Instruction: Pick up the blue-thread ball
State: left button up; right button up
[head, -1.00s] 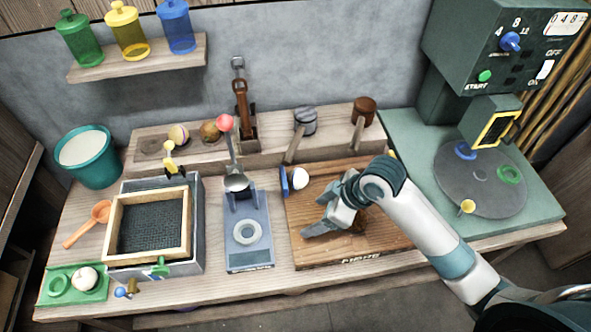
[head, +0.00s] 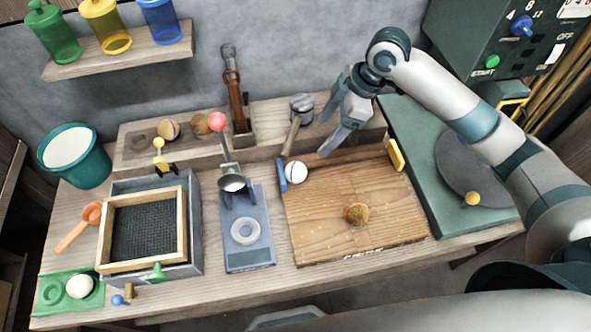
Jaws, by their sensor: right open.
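A white ball with a dark band (head: 296,171) sits at the left rear of the wooden board (head: 390,225), beside a small blue upright plate (head: 281,176). The thread colour is too small to read surely. A brown ball (head: 357,214) lies bare on the middle of the board. A striped ball (head: 168,129) and another brown ball (head: 200,123) sit in the rear wooden rack. A plain white ball (head: 79,286) sits on the green tray (head: 50,305). My right gripper (head: 326,138) is open and empty above the board's rear edge, right of the white ball. My left gripper is out of view.
A grey-headed mallet (head: 301,108) leans at the rack, close to my right gripper. A framed mesh sieve (head: 182,225) stands further left. A green machine (head: 470,75) is at right.

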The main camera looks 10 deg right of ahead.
jog(key=shift+f, duration=0.1)
jog(key=p, duration=0.3)
send_over(300, 167)
jog(key=d, duration=0.2)
notch_tip(300, 167, down, 10)
jog(key=shift+a, duration=0.1)
jog(key=shift+a+f, duration=0.2)
jog(key=shift+f, duration=0.4)
jog(key=shift+a+f+p, duration=0.15)
jog(key=shift+f+p, duration=0.2)
jog(key=shift+p, duration=0.05)
jog(key=p+x, duration=0.1)
jog(key=x, duration=0.2)
jog(key=shift+s, duration=0.2)
jog(key=shift+w+a+f+p, duration=0.1)
jog(key=shift+f+p, duration=0.1)
jog(key=shift+f, duration=0.15)
jog(key=shift+a+f+p, duration=0.1)
jog(key=shift+f+p, duration=0.05)
jog(key=shift+f, duration=0.2)
